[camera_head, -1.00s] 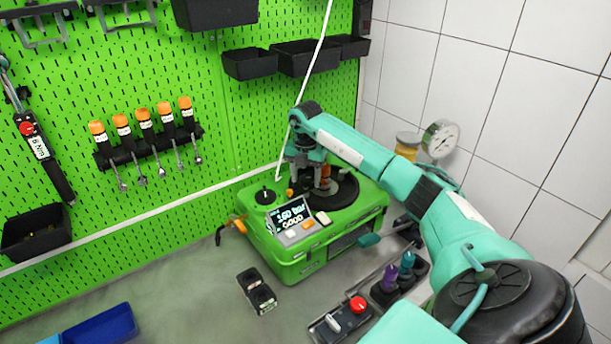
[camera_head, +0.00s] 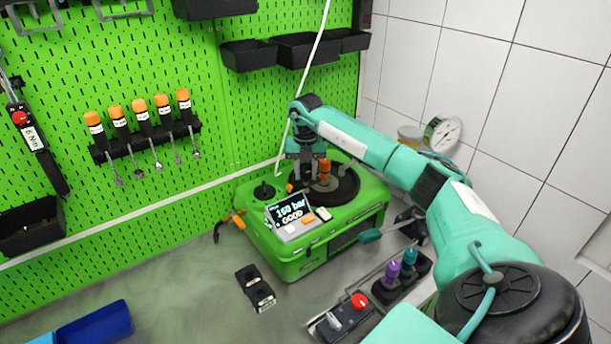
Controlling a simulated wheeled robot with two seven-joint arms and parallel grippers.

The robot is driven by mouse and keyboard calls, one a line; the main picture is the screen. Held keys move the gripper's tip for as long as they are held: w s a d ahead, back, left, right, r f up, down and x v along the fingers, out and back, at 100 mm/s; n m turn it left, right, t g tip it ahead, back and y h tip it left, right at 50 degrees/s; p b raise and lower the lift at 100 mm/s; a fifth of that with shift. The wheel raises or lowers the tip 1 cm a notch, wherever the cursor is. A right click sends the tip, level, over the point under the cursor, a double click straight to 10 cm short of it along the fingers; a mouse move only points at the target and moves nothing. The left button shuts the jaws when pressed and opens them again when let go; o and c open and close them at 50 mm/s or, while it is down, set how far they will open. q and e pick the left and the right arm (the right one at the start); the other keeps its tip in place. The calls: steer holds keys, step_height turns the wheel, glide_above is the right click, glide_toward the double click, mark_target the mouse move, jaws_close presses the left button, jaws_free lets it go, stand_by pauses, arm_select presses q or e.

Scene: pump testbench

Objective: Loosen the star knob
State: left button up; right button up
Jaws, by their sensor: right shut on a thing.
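The green pump unit (camera_head: 283,258) stands on the bench against the pegboard. Its tilted display (camera_head: 288,211) shows a bar reading and the word GOOD. My right gripper (camera_head: 304,179) points down over the top of the unit, beside an upright orange-and-metal part (camera_head: 325,170) on a round black disc (camera_head: 340,188). The gripper is shut on a small dark part, apparently the star knob, which the fingers mostly hide. A separate black knob (camera_head: 264,191) on a round base sits at the unit's left. My left gripper is out of view.
A control box with a red button (camera_head: 359,301) and a holder with purple (camera_head: 391,272) and teal (camera_head: 410,258) pieces stand at front right. A black two-part block (camera_head: 256,288) lies in front of the unit. A blue tray (camera_head: 97,325) is at front left.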

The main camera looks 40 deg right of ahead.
steer(key=n+b, duration=0.2)
steer(key=n, duration=0.2)
steer(key=shift+d+n, duration=0.1)
steer(key=shift+n, duration=0.2)
steer(key=n+b, duration=0.1)
steer(key=n, duration=0.4)
steer(key=shift+b, duration=0.3)
steer(key=n+b, duration=0.1)
steer(key=n, duration=0.4)
steer(key=shift+d, duration=0.1)
steer(key=n, duration=0.5)
steer(key=shift+w+r, duration=0.1)
steer(key=shift+r, duration=0.05)
steer(key=o, duration=1)
steer(key=shift+b, duration=0.3)
